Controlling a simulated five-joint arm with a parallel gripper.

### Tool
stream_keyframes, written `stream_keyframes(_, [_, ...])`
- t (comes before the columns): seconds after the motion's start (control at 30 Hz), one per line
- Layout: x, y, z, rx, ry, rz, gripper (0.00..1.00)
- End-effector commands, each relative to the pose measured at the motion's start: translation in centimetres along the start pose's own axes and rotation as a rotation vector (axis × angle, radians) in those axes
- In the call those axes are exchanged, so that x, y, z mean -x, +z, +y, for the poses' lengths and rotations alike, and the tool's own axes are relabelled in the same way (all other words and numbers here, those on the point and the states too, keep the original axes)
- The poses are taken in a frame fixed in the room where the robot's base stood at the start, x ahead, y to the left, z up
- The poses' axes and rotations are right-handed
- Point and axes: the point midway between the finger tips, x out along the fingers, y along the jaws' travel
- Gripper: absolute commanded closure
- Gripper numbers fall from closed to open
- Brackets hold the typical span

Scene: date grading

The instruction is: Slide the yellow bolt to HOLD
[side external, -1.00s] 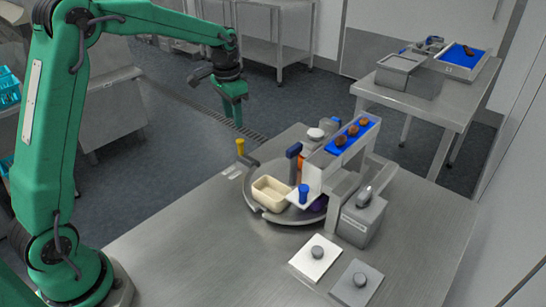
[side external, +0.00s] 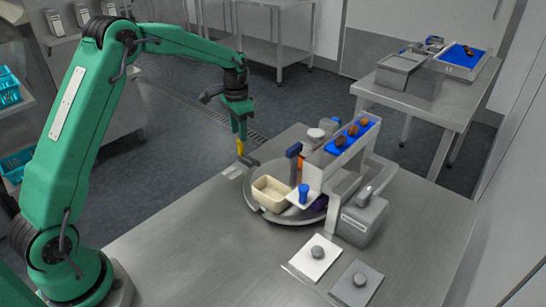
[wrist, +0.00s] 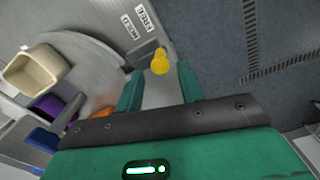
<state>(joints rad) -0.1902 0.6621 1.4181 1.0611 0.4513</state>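The yellow bolt (side external: 240,147) has a knob on top and stands at the far left edge of the steel table, by a dark grey bracket. In the wrist view the yellow bolt (wrist: 160,62) lies between and just beyond my fingertips. My gripper (side external: 240,136) points down over it with its fingers apart. In the wrist view my gripper (wrist: 158,74) is open, and no grip on the bolt shows. The HOLD label (wrist: 129,27) and the FREE label (wrist: 145,15) lie side by side on the metal near the bolt. The bolt's lower part is hidden.
A round turntable (side external: 275,217) carries a cream tray (side external: 261,201). The table's left front is clear.

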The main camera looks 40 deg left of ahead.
Motion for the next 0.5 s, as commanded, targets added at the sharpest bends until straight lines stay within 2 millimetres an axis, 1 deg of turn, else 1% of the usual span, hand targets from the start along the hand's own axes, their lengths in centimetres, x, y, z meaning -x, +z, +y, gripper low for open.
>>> stream_keyframes(0.03, [-0.7, 0.1, 0.0, 0.000, 0.001, -0.003, 0.62])
stream_keyframes(0.3, [-3.9, 0.1, 0.0, 0.000, 0.001, -0.002, 0.62])
stream_keyframes(0.5, [-5.4, 0.1, 0.0, 0.000, 0.001, -0.001, 0.62])
